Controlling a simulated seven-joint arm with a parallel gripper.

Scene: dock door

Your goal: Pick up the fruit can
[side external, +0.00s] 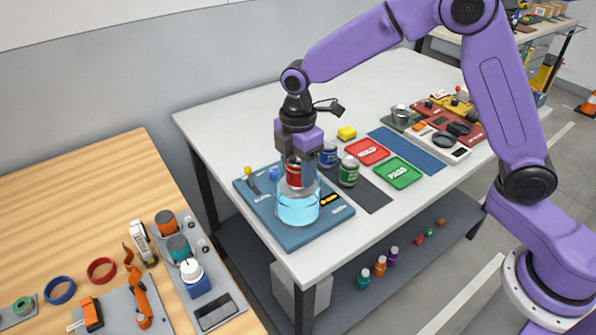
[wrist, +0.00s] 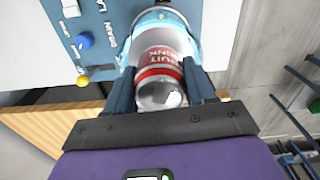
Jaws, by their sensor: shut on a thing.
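The fruit can (side external: 293,174) is red with a silver end. The wrist view shows it (wrist: 159,70) between the two fingers, with "FRUIT" lettering on its red band. My gripper (side external: 299,170) is shut on the can and points down. The can is at the mouth of a clear, light-blue lit cylinder (side external: 298,209) on a blue panel board (side external: 263,215). In the wrist view the cylinder's rim (wrist: 188,35) lies just beyond the can. I cannot tell whether the can's lower end touches anything.
A blue can (side external: 328,154) and a green can (side external: 348,172) stand close to the right of my gripper.

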